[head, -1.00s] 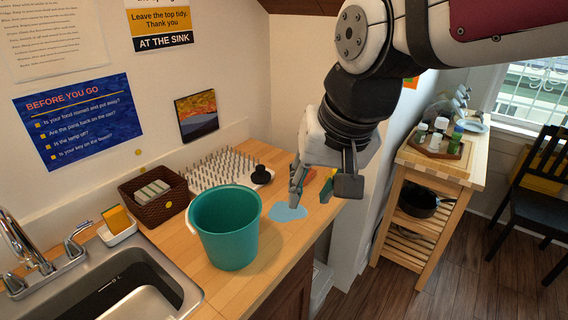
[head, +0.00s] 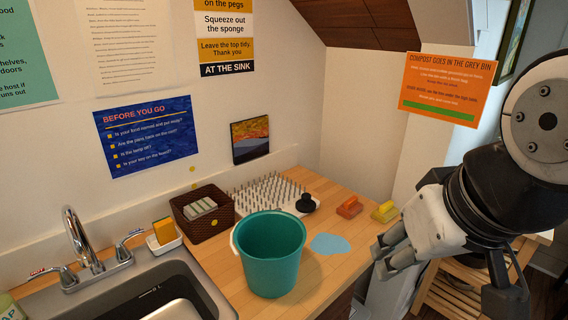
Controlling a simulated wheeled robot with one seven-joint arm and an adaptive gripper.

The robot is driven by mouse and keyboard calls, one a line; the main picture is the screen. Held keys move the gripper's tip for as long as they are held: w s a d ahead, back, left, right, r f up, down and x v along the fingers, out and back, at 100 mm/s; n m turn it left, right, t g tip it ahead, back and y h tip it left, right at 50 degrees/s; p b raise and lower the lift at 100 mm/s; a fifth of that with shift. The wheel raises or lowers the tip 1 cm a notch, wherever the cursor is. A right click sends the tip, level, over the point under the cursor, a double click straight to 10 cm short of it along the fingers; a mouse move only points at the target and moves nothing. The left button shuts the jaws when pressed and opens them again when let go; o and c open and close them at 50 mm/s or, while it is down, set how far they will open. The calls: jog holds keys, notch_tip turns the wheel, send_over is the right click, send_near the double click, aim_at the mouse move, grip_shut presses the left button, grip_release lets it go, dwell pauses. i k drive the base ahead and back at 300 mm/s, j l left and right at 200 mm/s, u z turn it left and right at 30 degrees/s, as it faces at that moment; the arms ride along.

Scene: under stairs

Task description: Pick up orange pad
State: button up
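An orange pad (head: 349,207) lies on the wooden counter near its back right, beside a black knob-shaped thing (head: 306,204). A yellow pad with some green (head: 384,212) lies just right of it, close but apart. Another orange-yellow block (head: 164,231) stands in a white dish (head: 166,245) by the sink. My gripper (head: 445,285) is at the right, in front of the counter's right end. Its fingers are apart and I see nothing between them. It is clear of both pads.
A teal bucket (head: 271,254) stands on the counter, with a light blue patch (head: 330,244) to its right. Behind are a brown basket (head: 203,212) and a peg board (head: 262,190). The sink (head: 150,290) is at left. A wooden cart (head: 450,295) is partly hidden behind my arm.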

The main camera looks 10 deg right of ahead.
aim_at(349, 208)
jog(key=i+l+u, duration=0.1)
jog(key=l, duration=0.3)
jog(key=i+l, duration=0.25)
jog(key=l, duration=0.15)
jog(key=i+l+u, duration=0.15)
jog(key=l, duration=0.3)
jog(key=i+l+u, duration=0.1)
jog(key=l, duration=0.3)
jog(key=i+l+u, duration=0.1)
jog(key=i+l, duration=0.15)
jog(key=l, duration=0.2)
jog(key=i+l, duration=0.1)
jog(key=l, duration=0.4)
jog(key=i+l+u, duration=0.15)
jog(key=l, duration=0.3)
